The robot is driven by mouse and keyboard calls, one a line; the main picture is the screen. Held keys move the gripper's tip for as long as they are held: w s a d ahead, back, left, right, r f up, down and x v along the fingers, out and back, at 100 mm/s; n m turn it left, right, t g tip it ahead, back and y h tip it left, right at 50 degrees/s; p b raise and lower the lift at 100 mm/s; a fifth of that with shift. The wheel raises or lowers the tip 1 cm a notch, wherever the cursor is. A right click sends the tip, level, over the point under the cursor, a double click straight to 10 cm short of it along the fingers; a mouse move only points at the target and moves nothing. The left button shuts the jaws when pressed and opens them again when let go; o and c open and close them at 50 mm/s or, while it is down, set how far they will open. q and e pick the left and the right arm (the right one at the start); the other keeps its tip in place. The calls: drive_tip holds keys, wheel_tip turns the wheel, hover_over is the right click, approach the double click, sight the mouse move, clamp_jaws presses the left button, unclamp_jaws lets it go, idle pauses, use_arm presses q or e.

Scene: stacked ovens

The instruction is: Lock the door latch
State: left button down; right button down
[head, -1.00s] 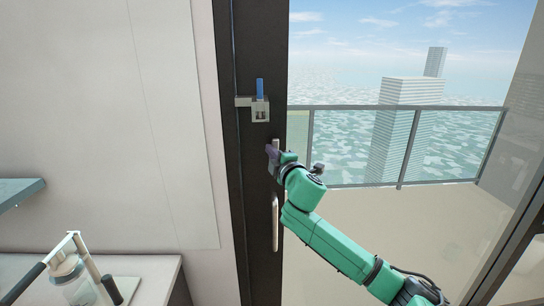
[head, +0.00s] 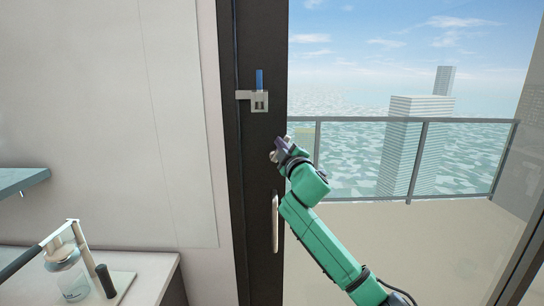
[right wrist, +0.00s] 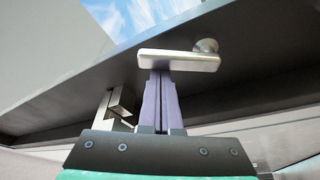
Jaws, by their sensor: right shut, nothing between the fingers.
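The door latch (head: 258,102) is a silver bracket on the dark door frame, with an upright blue tab (head: 260,79) above it. My right gripper (head: 277,147) is below and slightly right of the latch, apart from it. In the right wrist view its purple fingers (right wrist: 160,80) are shut and empty. A metal lever handle (right wrist: 178,60) lies across just beyond the fingertips; I cannot tell whether they touch. The silver latch bracket (right wrist: 118,110) shows left of the fingers. The blue tab cannot be made out there. My left gripper is not in view.
A long vertical pull handle (head: 275,222) is on the dark frame below my gripper. Glass and a balcony railing (head: 470,121) are to the right. A counter (head: 150,265) with a glass jar (head: 68,275) and a blue-grey shelf (head: 22,184) are at left.

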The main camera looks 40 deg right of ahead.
drive_tip(key=d+f+m+h+b, duration=0.1)
drive_tip(key=m+h+b, duration=0.1)
drive_tip(key=m+b, duration=0.2)
drive_tip(key=s+d+f+m+h+b, duration=0.1)
drive_tip(key=m+b, duration=0.2)
drive_tip(key=m, duration=0.2)
drive_tip(key=s+d+f+m+g+h+b, duration=0.1)
drive_tip(key=f+m+h+b, duration=0.1)
drive_tip(key=m+b, duration=0.2)
drive_tip(key=shift+d+m+h+b, duration=0.1)
drive_tip(key=shift+m+h+b, duration=0.25)
drive_tip(key=shift+m, duration=0.15)
drive_tip(key=shift+s+f, duration=0.1)
wheel_tip(320, 180, up, 4)
drive_tip(key=p, duration=0.4)
drive_tip(key=b+v, duration=0.4)
drive_tip(key=v, duration=0.6)
